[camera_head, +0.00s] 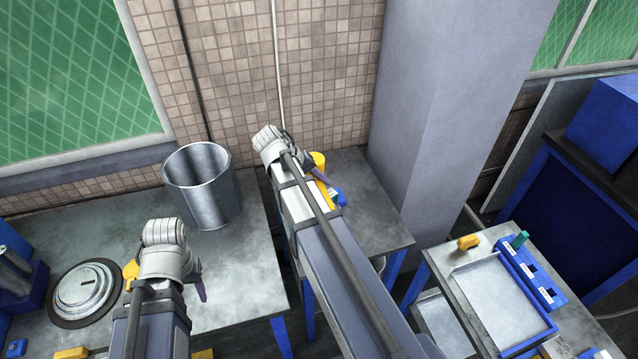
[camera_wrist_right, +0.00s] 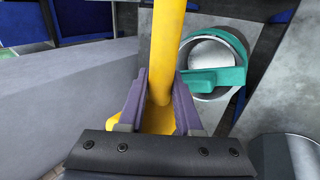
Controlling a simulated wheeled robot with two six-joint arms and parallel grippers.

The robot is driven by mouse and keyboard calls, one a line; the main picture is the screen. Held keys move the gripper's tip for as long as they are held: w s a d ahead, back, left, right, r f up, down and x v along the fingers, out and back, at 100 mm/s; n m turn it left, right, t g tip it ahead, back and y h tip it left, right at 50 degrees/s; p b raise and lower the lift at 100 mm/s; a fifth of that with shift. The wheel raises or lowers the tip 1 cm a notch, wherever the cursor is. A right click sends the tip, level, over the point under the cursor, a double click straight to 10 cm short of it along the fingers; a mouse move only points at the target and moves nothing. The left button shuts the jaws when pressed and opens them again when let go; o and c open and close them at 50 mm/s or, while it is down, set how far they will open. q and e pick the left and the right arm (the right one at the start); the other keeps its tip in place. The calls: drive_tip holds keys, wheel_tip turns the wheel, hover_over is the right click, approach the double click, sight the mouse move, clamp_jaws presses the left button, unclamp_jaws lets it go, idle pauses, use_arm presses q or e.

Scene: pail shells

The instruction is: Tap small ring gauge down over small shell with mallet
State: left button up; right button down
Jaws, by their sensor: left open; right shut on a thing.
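In the head view my right gripper (camera_head: 322,178) is over the middle table and the shell is hidden behind my arm. My left gripper (camera_head: 199,283) is open above the left table.
A large metal pail shell (camera_head: 208,187) stands at the back of the left table (camera_head: 235,275). A round stepped metal disc (camera_head: 85,292) lies left of my left gripper. At right, a table bears a grey tray (camera_head: 495,300), a blue rack (camera_head: 530,272) and a yellow piece (camera_head: 468,242).

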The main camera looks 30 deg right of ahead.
drive_tip(key=shift+w, duration=0.1)
drive_tip(key=shift+r+g, duration=0.2)
drive_tip(key=shift+g, duration=0.1)
wheel_tip(320, 180, down, 6)
drive_tip(key=b, duration=0.6)
wheel_tip(320, 180, up, 6)
drive_tip(key=p, duration=0.5)
drive_tip(key=shift+f+p, duration=0.1)
drive_tip(key=shift+p, duration=0.25)
drive_tip(key=shift+f, duration=0.15)
